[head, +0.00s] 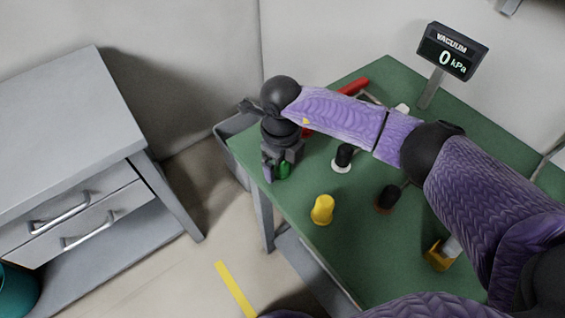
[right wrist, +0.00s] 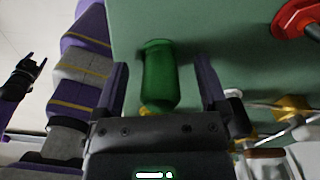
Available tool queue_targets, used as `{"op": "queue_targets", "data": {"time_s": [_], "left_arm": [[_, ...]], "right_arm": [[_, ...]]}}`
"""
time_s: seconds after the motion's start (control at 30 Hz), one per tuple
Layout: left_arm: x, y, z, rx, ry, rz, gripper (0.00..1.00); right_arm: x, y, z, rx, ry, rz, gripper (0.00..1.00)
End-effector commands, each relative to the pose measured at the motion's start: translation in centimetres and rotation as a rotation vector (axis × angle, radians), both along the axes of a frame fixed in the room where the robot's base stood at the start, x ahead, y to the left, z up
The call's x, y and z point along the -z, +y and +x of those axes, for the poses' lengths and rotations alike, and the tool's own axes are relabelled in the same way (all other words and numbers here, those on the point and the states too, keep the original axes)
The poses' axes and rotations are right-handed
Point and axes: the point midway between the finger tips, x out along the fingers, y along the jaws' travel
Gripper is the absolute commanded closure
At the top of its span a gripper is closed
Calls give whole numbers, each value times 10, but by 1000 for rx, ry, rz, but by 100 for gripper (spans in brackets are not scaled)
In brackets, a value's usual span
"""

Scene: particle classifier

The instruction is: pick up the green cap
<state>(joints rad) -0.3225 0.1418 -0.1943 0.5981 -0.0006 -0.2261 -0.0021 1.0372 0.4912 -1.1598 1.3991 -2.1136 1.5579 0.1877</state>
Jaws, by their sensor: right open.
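The green cap (head: 284,170) stands near the left edge of the green table, partly hidden by my right gripper in the head view. My right gripper (head: 278,168) is open and low over the table at the cap. In the right wrist view, the green cap (right wrist: 158,78) lies between the two spread fingers of my right gripper (right wrist: 162,85), with a visible gap to each finger. My left gripper (right wrist: 24,76) shows small and dark at the left of the right wrist view; its opening is unclear.
A yellow cap (head: 322,209), a black cap on a white base (head: 343,157) and another dark cap (head: 388,197) stand nearby on the green table (head: 350,250). A vacuum display (head: 452,50) reads 0 kPa. A grey drawer cabinet (head: 70,140) stands at left.

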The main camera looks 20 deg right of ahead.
Motion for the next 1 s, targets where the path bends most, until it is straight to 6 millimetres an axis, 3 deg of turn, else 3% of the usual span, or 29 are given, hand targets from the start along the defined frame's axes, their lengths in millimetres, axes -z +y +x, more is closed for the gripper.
{"op": "queue_targets", "data": {"time_s": [0.07,0.5,0.77,1.0], "left_arm": [[-1,0,1,0,-2,1,41],[0,0,6,4,-10,-1,41],[-2,-1,6,5,-11,-2,41],[-24,-4,11,4,-25,-7,41]], "right_arm": [[-1,0,0,0,-1,1,8],[-2,0,0,1,-1,1,100],[-6,0,0,0,-2,1,100],[-68,0,1,0,-6,0,100]]}}
